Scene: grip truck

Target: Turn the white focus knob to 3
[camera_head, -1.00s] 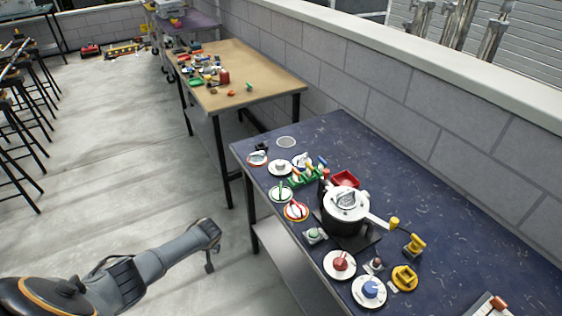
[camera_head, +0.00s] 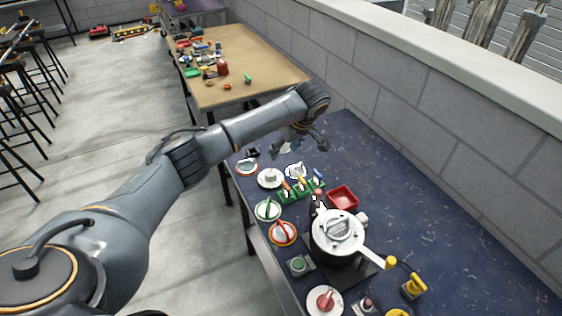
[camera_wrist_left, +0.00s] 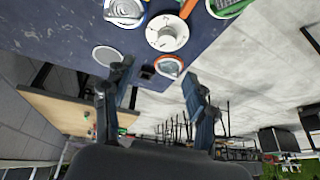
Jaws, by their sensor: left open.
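A white dial plate with a white knob (camera_head: 271,177) sits near the left edge of the dark blue table. In the left wrist view the white knob (camera_wrist_left: 167,36) stands on a round plate with dark marks; its label and set number are too small to read. My left gripper (camera_head: 299,149) is above the far end of the table, beyond the white knob and apart from it. In the left wrist view the left gripper (camera_wrist_left: 155,72) has its two fingers spread with nothing between them. My right gripper is not in view.
An orange-rimmed dial (camera_head: 247,166) and another silver-knobbed dial (camera_head: 296,170) flank the white knob. A green switch block (camera_head: 300,190), a green-handled dial (camera_head: 267,210), a red-handled dial (camera_head: 283,232) and a pot (camera_head: 338,232) stand nearer. The table's right side is clear.

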